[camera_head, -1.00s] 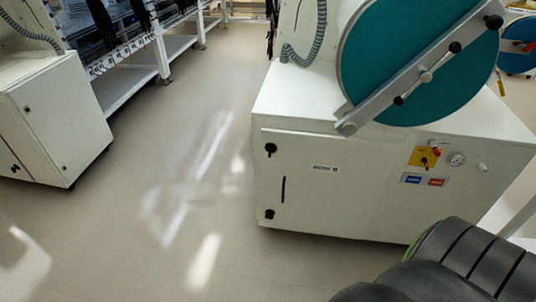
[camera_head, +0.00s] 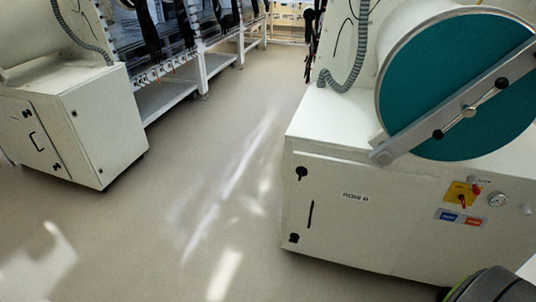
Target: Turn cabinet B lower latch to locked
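A white cabinet (camera_head: 400,222) stands at the right; its small label (camera_head: 355,196) seems to end in "B". On the left edge of its front door are a black upper latch (camera_head: 301,173), a slim black handle (camera_head: 310,214) and a black lower latch (camera_head: 294,238) near the bottom corner. The lower latch is too small to tell how it is turned. Neither gripper is in view. A dark rounded part, probably mine, shows at the bottom right corner, apart from the latches in the picture.
Another white cabinet (camera_head: 75,135) with black latches stands at the left. A round teal door with a clamp bar (camera_head: 468,112) juts above the right cabinet. A yellow switch panel (camera_head: 462,195) and gauge (camera_head: 497,199) are on its front. The floor (camera_head: 190,215) between cabinets is clear.

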